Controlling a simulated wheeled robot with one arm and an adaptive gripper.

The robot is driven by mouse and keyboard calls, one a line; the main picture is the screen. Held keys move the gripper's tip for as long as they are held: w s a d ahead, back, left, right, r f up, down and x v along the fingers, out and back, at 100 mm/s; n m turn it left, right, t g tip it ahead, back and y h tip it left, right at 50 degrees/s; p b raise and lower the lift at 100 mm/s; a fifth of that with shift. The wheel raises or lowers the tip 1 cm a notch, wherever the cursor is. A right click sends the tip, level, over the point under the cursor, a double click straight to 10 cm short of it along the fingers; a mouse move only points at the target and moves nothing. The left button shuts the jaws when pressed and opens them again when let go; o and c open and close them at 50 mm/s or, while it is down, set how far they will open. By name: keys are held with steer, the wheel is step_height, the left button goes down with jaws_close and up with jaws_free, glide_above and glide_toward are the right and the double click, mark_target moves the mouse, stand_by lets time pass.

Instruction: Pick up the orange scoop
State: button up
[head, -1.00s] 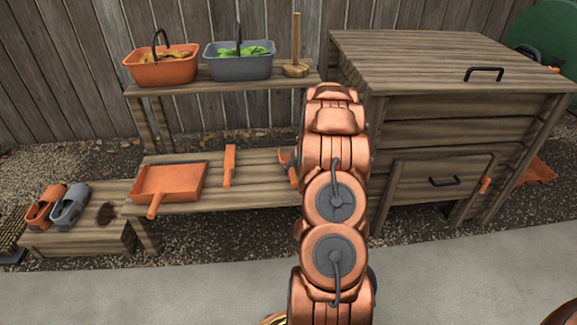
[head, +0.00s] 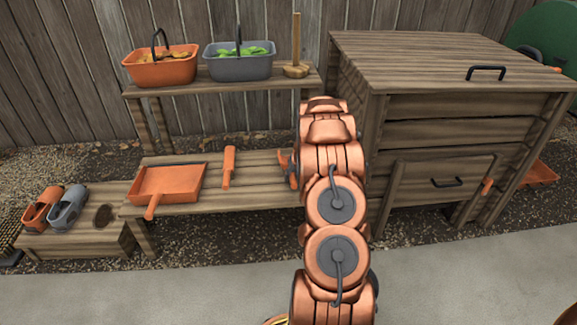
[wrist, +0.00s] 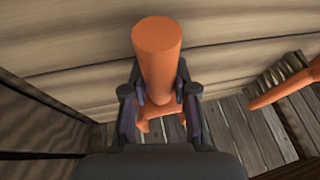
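The orange scoop shows in the wrist view (wrist: 160,55) as a thick round handle, its end facing the camera. Its lower part is partly hidden between the fingers. In the head view, a small orange piece (head: 284,160) beside my arm at the bench's right end seems to be part of it. My gripper (wrist: 160,88) has one dark finger on each side of the handle. The pads are very close to it, but I cannot tell if they touch. In the head view my own arm hides the gripper.
On the low bench (head: 255,196) lie an orange dustpan (head: 168,182) and an orange hand tool (head: 228,167). A shelf behind holds an orange basket (head: 160,70) and a grey basket (head: 238,67). A wooden bin (head: 430,135) stands close on the right. Open paving lies in front.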

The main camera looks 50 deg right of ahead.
jaws_close()
steer(key=shift+r, duration=0.1)
